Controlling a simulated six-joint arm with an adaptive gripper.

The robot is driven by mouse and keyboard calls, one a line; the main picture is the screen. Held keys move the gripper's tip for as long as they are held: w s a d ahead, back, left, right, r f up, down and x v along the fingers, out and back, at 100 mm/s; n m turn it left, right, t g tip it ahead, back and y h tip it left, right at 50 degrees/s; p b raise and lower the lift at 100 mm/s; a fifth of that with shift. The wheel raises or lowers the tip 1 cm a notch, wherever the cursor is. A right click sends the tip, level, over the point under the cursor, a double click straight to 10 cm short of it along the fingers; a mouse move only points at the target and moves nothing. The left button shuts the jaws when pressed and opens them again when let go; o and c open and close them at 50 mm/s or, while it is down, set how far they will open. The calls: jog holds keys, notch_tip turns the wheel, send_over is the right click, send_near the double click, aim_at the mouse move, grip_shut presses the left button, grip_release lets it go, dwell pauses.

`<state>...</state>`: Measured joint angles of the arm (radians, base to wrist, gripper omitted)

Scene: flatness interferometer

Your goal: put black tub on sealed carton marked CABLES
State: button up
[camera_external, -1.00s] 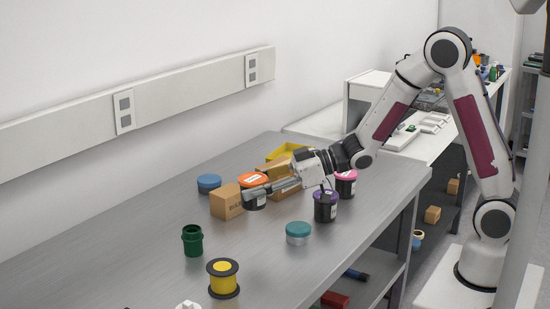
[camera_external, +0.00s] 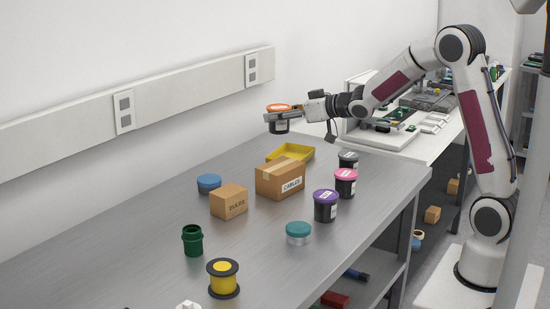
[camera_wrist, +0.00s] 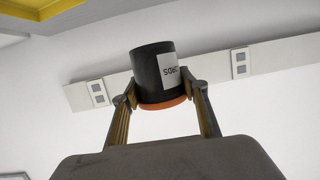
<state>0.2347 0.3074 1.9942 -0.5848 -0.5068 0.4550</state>
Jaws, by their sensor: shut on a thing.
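My gripper (camera_external: 284,116) is shut on a black tub with an orange lid (camera_external: 279,125) and holds it upright in the air, above and behind the carton. In the wrist view the black tub (camera_wrist: 152,62) sits between the two fingers (camera_wrist: 161,92), with a white label whose text I cannot read surely. The sealed carton marked CABLES (camera_external: 279,182) stands on the bench with its top bare and a tape strip across it. Other black tubs stand to its right: one with a purple lid (camera_external: 325,208), one with a pink lid (camera_external: 345,186), one with a dark grey lid (camera_external: 348,160).
A smaller brown carton (camera_external: 228,203) stands left of the CABLES carton, and a yellow tray (camera_external: 291,151) lies behind it. A blue-lidded container (camera_external: 208,183), teal-lidded tin (camera_external: 298,232), green jar (camera_external: 192,241) and yellow spool (camera_external: 223,278) stand on the grey bench (camera_external: 130,235).

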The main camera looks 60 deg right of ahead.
jog(key=shift+w+d+h, duration=0.1)
jog(key=shift+d+h, duration=0.15)
jog(key=shift+h, duration=0.05)
jog(key=shift+d+f+m, duration=0.2)
jog(key=shift+f+m, duration=0.1)
send_over(281, 166)
jog(key=shift+f, duration=3.1)
jog(key=shift+f, duration=1.9)
jog(key=shift+f, duration=0.1)
jog(key=o, duration=1.1)
